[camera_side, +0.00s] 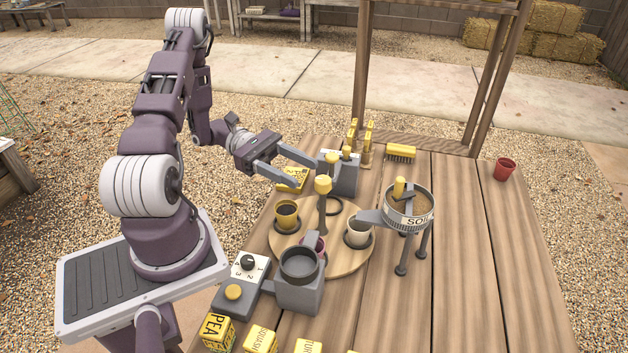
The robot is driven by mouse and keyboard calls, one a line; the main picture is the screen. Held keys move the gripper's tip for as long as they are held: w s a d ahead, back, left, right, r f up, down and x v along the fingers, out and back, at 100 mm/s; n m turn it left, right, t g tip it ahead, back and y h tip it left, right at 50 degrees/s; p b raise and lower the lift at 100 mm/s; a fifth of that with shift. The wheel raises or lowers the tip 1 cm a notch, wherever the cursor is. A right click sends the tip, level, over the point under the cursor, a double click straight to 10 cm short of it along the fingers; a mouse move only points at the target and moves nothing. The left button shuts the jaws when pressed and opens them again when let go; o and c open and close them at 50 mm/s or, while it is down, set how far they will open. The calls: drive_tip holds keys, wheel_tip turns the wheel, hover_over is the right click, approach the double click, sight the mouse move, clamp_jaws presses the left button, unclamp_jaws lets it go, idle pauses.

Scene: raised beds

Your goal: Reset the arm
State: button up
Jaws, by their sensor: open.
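My gripper (287,168) is open and empty. It hangs in the air above the far left part of the wooden table (465,270), with its two fingers spread and pointing right. A yellow seed box (292,179) lies below and beside the fingers. A grey block-like holder with yellow knobs (344,176) stands just right of the fingertips. From this one view I cannot tell the exact gap between the fingers and these things.
A soil sieve (408,207) stands on legs. A grey pot unit (299,276) is in front. A red pot (503,169) sits far right.

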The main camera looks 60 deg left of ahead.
drive_tip(key=s+d+r+m+g+y, duration=0.1)
drive_tip(key=s+d+r+m+y, duration=0.5)
drive_tip(key=r+m, duration=0.3)
drive_tip(key=s+d+r+m+g+y, duration=0.1)
drive_tip(key=s+d+r+m+y, duration=0.5)
drive_tip(key=r+m+y, duration=0.3)
drive_tip(key=d+m, duration=0.1)
drive_tip(key=m, duration=0.3)
drive_tip(key=shift+s+d+m+y, duration=0.15)
drive_tip(key=shift+s+m+y, duration=0.1)
drive_tip(key=shift+m+y, duration=0.05)
